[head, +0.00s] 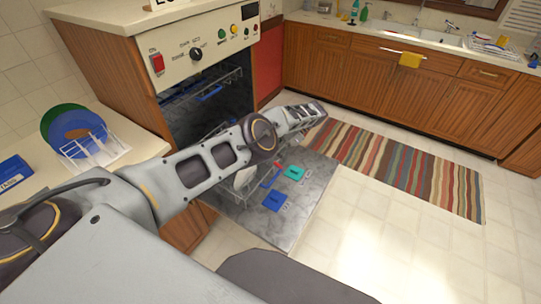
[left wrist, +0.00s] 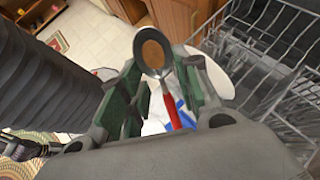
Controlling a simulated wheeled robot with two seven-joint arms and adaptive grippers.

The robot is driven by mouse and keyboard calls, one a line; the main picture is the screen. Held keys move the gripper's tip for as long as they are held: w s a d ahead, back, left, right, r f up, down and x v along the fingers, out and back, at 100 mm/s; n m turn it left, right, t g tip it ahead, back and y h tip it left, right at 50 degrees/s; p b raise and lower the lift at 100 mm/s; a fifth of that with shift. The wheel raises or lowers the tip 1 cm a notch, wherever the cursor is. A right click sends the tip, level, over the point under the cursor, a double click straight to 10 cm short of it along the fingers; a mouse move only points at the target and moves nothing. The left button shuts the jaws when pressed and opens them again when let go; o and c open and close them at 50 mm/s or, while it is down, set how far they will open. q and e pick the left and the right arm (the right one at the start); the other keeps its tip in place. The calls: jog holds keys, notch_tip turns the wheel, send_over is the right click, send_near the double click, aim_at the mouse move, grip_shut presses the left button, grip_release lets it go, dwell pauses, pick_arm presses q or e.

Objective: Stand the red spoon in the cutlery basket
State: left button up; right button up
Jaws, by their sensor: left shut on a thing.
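The red spoon has a grey metal bowl and a red handle (left wrist: 171,105). It shows in the left wrist view between the green-padded fingers of my left gripper (left wrist: 158,72). The gripper is shut on it, with the bowl toward the top of the picture and the handle running down. In the head view my left arm reaches over the open dishwasher and hides most of the gripper and spoon. I cannot make out the cutlery basket for certain; a blue and white patch (left wrist: 182,112) shows beyond the handle.
The dishwasher door (head: 312,190) is folded down, with blue and teal pieces on it. A wire rack (left wrist: 270,55) is close at the right in the left wrist view, with a white plate (left wrist: 217,78) near it. A striped rug (head: 400,170) lies beyond.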

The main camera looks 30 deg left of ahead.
pick_arm(q)
jog(key=w+a+f+m+t+y+b, duration=0.1)
jog(key=w+a+m+t+y+b, duration=0.4)
jog(key=w+m+t, duration=0.4)
jog(key=shift+w+a+m+y, duration=0.3)
jog(key=shift+w+m+y, duration=0.4)
jog(key=shift+w+m, duration=0.35)
pick_arm(e)
jog(key=w+r+t, duration=0.1)
jog(key=w+r, duration=1)
jog(key=w, duration=0.1)
jog(key=shift+w+r+m, duration=0.15)
jog(key=shift+w+m, duration=0.05)
jog(key=shift+m, duration=0.1)
pick_arm(q)
jog(key=shift+w+a+f+b, duration=0.1)
jog(key=shift+w+b, duration=0.05)
jog(key=shift+b, duration=0.15)
pick_arm(e)
jog(key=shift+a+r, duration=0.1)
jog(key=shift+r, duration=0.05)
